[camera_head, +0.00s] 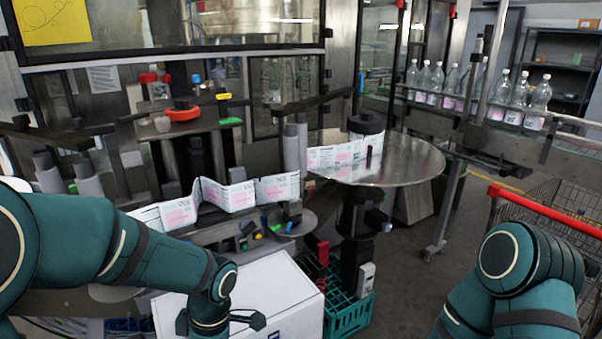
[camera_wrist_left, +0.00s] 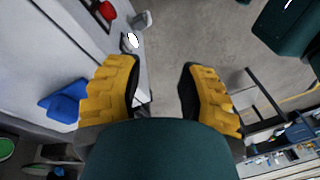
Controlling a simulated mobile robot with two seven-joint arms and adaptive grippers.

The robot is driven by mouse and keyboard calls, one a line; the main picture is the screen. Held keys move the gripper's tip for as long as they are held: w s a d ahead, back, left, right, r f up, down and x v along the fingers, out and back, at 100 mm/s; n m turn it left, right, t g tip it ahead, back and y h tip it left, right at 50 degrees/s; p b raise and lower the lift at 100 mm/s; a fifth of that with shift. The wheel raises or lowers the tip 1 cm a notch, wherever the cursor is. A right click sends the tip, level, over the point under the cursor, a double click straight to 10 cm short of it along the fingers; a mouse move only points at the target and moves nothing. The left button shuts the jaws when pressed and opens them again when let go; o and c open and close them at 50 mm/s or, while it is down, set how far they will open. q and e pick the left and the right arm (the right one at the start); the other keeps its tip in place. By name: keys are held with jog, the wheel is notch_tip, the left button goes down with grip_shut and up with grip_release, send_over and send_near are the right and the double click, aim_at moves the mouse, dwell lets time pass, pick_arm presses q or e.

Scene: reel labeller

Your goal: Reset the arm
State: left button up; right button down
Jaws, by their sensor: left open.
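My left arm (camera_head: 150,255) comes in from the left in the head view and bends down in front of the labeller. Its gripper is mostly out of the head view, past the bottom edge. In the left wrist view the left gripper (camera_wrist_left: 160,92) shows two yellow ribbed fingers spread well apart. Nothing is between them, and grey floor shows behind. My right arm (camera_head: 515,275) shows at the lower right of the head view, bent downward. The right gripper is hidden.
A white box (camera_head: 275,295) stands by my left wrist, with a green crate (camera_head: 348,312) beside it. The label web (camera_head: 228,196) runs across the labeller to a round metal table (camera_head: 405,160). A red-handled cart (camera_head: 545,212) stands at the right, near my right arm.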

pick_arm(q)
jog(key=s+d+f+m+t+h, duration=0.1)
jog(key=s+d+f+m, duration=0.1)
jog(key=f+m, duration=0.3)
jog(key=s+d+f+m+t+h, duration=0.1)
jog(key=s+d+f+m+h, duration=0.1)
jog(key=f+m, duration=0.3)
jog(key=s+d+f+m+t+h, duration=0.1)
jog(key=f+m, duration=0.4)
jog(key=f, duration=0.6)
jog(key=shift+s+d+m+t+h, duration=0.35)
jog(key=shift+s+d+h, duration=0.25)
jog(key=shift+s+d, duration=0.3)
pick_arm(e)
jog(key=shift+s+r, duration=0.15)
jog(key=shift+s, duration=0.2)
pick_arm(q)
jog(key=shift+w, duration=0.1)
pick_arm(e)
jog(key=c, duration=1)
grip_release()
pick_arm(q)
jog(key=shift+d, duration=0.1)
pick_arm(e)
jog(key=shift+o, duration=0.3)
jog(key=shift+w, duration=0.1)
